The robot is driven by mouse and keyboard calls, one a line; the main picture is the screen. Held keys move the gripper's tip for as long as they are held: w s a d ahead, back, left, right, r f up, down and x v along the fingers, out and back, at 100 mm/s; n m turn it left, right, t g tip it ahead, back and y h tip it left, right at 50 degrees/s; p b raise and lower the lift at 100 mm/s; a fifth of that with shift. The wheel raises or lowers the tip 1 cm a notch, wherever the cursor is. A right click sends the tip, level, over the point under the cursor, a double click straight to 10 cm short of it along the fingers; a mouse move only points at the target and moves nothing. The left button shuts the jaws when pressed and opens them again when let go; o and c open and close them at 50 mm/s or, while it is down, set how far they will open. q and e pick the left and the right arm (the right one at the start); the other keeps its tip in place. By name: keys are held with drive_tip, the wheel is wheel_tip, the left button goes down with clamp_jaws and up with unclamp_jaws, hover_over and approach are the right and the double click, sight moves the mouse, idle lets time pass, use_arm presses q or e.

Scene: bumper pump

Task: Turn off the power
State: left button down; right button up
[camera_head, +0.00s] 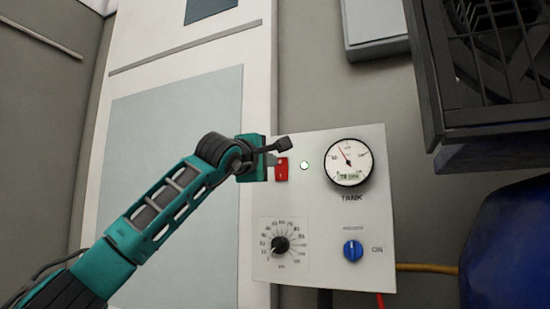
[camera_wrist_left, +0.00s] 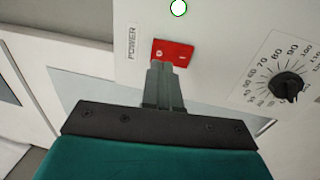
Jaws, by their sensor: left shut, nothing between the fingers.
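A red power switch (camera_head: 281,169) sits at the upper left of a white control panel (camera_head: 325,215). It also shows in the left wrist view (camera_wrist_left: 172,52), beside a label reading POWER. A round light (camera_head: 304,165) to its right glows white with a green rim. My left gripper (camera_head: 273,160) is at the switch, its teal body partly overlapping the panel's left edge. In the left wrist view the shut fingertips (camera_wrist_left: 164,68) are at the lower edge of the switch; whether they touch it I cannot tell. My right gripper is not in view.
The panel also holds a TANK gauge (camera_head: 349,163), a black dial (camera_head: 280,244) and a blue knob (camera_head: 353,250) beside the word ON. A dark slatted unit (camera_head: 490,70) and a blue tank (camera_head: 510,240) stand at the right.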

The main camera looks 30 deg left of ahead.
sight(280, 163)
use_arm(q)
drive_tip(key=w, duration=0.2)
drive_tip(key=w+p, duration=0.1)
drive_tip(key=shift+w+r, duration=0.1)
drive_tip(key=shift+r, duration=0.15)
drive_tip(key=shift+w+a, duration=0.1)
drive_tip(key=shift+w, duration=0.3)
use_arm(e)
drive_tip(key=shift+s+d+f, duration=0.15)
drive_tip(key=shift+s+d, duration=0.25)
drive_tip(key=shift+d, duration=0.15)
